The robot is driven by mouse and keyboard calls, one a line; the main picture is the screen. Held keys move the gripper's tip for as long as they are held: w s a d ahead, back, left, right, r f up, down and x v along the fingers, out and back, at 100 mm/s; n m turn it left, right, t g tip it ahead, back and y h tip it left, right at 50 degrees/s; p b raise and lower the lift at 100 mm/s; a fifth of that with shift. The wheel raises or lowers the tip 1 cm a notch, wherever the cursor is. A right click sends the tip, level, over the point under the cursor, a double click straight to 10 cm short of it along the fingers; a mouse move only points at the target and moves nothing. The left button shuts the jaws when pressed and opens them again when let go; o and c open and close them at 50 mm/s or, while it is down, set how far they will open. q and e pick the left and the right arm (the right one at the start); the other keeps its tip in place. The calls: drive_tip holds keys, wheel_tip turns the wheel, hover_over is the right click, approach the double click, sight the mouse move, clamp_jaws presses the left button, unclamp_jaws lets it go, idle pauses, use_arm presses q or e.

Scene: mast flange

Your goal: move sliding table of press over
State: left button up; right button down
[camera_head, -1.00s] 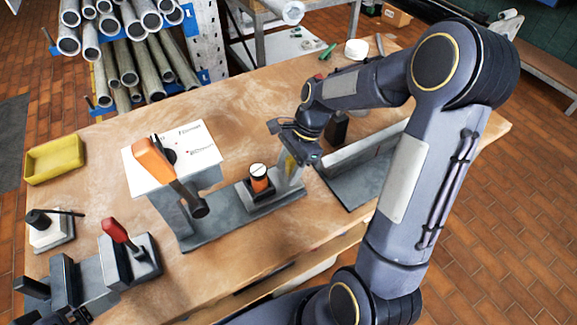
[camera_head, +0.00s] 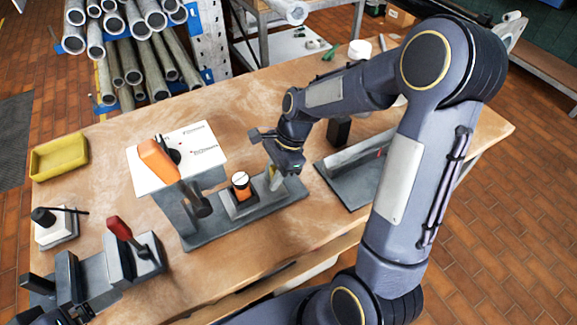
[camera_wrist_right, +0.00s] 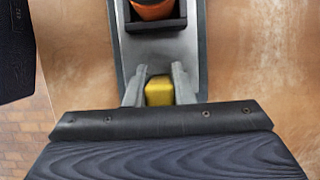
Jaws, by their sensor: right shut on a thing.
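The press (camera_head: 178,155) stands on the wooden table, with a white top panel, an orange lever and a long grey base (camera_head: 215,232) running right. The sliding table (camera_head: 247,208) sits on this base, right of the press body, and carries an orange part (camera_head: 240,184) with a white top. My right gripper (camera_head: 273,178) is at the sliding table's right end, shut on its yellow handle (camera_head: 273,171). In the right wrist view the two fingers stand on both sides of the yellow handle (camera_wrist_right: 159,91), with the orange part beyond.
A yellow bin (camera_head: 59,157) is at the table's left. A vise-like fixture with a red handle (camera_head: 119,229) is at the front left. A grey angled fixture (camera_head: 352,170) and a black block (camera_head: 339,131) are right of the press base. Pipes on a rack stand behind.

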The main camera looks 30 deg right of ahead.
drive_tip(key=a, duration=0.3)
drive_tip(key=c, duration=1.2)
unclamp_jaws()
drive_tip(key=shift+c, duration=0.2)
drive_tip(key=shift+v, duration=3.9)
drive_tip(key=shift+d, duration=0.1)
